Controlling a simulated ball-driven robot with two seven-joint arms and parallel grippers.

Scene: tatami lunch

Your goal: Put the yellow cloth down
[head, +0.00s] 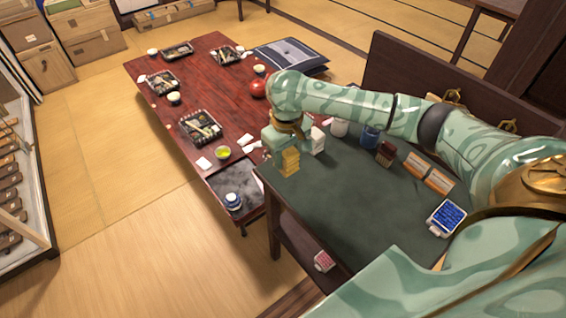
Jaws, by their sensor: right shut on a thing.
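The yellow cloth (290,163) is a small folded block at the left end of the dark green-topped side table (335,195). My right gripper (287,146) comes down over it from above, and my arm reaches in from the right. The gripper is shut on the cloth, though its fingertips are mostly hidden. The cloth's lower edge is at or just above the table top; I cannot tell whether it touches. My left gripper is out of view.
A white folded item (317,141) stands close to the right of the cloth. A blue cup (370,137), a brown block (386,154) and a blue-topped box (446,218) stand farther right. The low red table (190,98) holds trays and bowls. The side table's front middle is clear.

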